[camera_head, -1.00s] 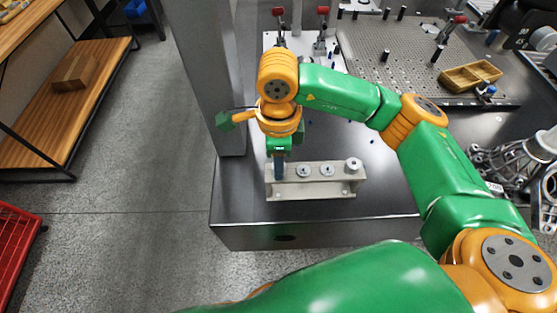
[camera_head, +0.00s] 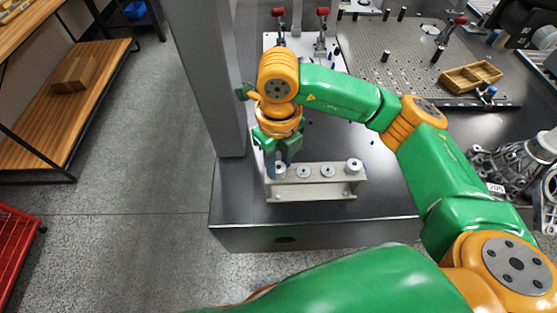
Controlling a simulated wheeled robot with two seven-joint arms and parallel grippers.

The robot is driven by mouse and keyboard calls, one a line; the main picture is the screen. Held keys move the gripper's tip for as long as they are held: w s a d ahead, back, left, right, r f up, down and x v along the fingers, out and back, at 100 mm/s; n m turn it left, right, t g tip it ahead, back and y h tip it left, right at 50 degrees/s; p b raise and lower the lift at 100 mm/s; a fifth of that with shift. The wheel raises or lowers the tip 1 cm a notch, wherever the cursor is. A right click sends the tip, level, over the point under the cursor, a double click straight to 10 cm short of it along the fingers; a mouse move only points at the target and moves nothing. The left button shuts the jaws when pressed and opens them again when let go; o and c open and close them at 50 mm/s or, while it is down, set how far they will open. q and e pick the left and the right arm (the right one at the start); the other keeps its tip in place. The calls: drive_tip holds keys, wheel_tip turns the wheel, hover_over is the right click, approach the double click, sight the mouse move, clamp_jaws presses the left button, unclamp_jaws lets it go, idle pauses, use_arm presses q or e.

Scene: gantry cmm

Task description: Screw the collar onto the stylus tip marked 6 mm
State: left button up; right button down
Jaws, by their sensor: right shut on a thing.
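A pale bracket-like rack (camera_head: 312,188) stands near the front edge of the dark table, with a row of round pale stylus tips on top. Two low discs show in the middle, one disc (camera_head: 303,171) and another disc (camera_head: 327,170). A taller pale cylinder (camera_head: 353,165) stands at the right end. My right gripper (camera_head: 277,167) points down at the left end of the rack, shut on a small pale round piece, seemingly the collar (camera_head: 281,169), mostly hidden by the fingers. I cannot read any size marks. My left gripper is out of view.
A grey upright column (camera_head: 208,80) stands close left of my right wrist. Behind are red-handled clamps (camera_head: 323,30), a perforated plate (camera_head: 400,60) and a wooden tray (camera_head: 470,77). A metal casting (camera_head: 510,165) lies at right. The tabletop right of the rack is bare.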

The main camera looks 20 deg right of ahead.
sight(279, 167)
drive_tip(key=m, duration=0.5)
drive_tip(key=shift+s+f, duration=0.1)
drive_tip(key=shift+c, duration=2.3)
unclamp_jaws()
drive_tip(key=shift+r, duration=3.6)
